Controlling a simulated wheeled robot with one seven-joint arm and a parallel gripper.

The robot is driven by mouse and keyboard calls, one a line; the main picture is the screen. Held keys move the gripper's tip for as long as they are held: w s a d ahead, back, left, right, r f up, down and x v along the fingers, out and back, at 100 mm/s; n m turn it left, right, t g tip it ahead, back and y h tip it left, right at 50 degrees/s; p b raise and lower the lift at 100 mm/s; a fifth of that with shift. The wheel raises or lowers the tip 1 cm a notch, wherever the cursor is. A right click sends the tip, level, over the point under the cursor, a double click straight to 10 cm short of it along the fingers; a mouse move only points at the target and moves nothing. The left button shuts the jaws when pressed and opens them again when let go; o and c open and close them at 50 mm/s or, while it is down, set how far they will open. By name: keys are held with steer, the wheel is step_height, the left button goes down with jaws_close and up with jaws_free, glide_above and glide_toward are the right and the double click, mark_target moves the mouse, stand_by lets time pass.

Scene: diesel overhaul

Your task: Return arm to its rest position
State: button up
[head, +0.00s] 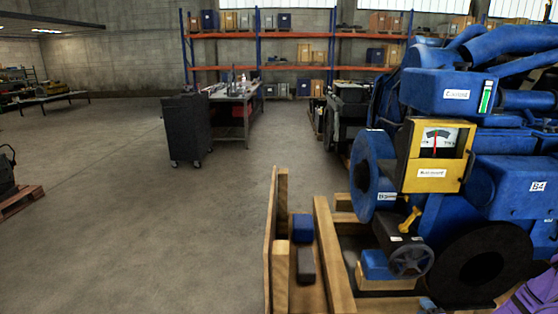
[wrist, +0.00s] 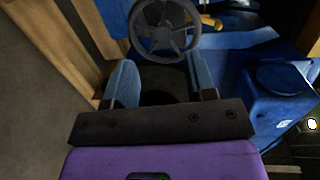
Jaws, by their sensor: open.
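My gripper (wrist: 160,78) shows in the wrist view with its two blue fingers spread apart and nothing between them. Its dark bar and purple body fill the bottom of that view. A grey spoked handwheel (wrist: 164,28) lies just beyond the fingertips in the picture; I cannot tell the exact gap. In the head view, the handwheel (head: 410,260) sits low on the front of the blue diesel engine (head: 508,180). A purple part of my arm (head: 538,292) shows at the bottom right corner, close to the engine. The gripper's fingers cannot be made out in the head view.
A yellow gauge box (head: 435,155) and a yellow lever (head: 410,219) are on the engine's near side. A wooden frame (head: 333,262) stands left of it, with blue and dark blocks inside. A black cabinet (head: 187,130) and workbench (head: 236,110) stand farther back. The left floor is mostly clear.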

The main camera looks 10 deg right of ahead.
steer(key=w+r+n+g+y, duration=0.1)
steer(key=w+r+n+g, duration=0.3)
steer(key=r, duration=0.5)
steer(key=w+r+n+g+y, duration=0.1)
steer(key=w+r+n, duration=0.45)
steer(key=r, duration=0.35)
steer(key=w+a+r+n+g+h, duration=0.15)
steer(key=a+r, duration=0.25)
steer(key=r, duration=0.7)
steer(key=a+r+n+g, duration=0.2)
steer(key=a+r+n, duration=0.15)
steer(key=r, duration=0.75)
steer(key=s+a+r+n+g, duration=0.2)
steer(key=s+a+r, duration=1)
steer(key=a+r, duration=0.3)
steer(key=s+a+r+n, duration=0.1)
steer(key=s+a+r, duration=0.1)
steer(key=s, duration=0.4)
steer(key=s+a+r+n+y, duration=0.1)
steer(key=s+a+r, duration=0.1)
steer(key=s+a, duration=0.2)
steer(key=s+a+r+n+y, duration=0.1)
steer(key=s+a+r, duration=0.1)
steer(key=s, duration=0.7)
steer(key=shift+s+a+g, duration=0.35)
steer(key=shift+a, duration=0.4)
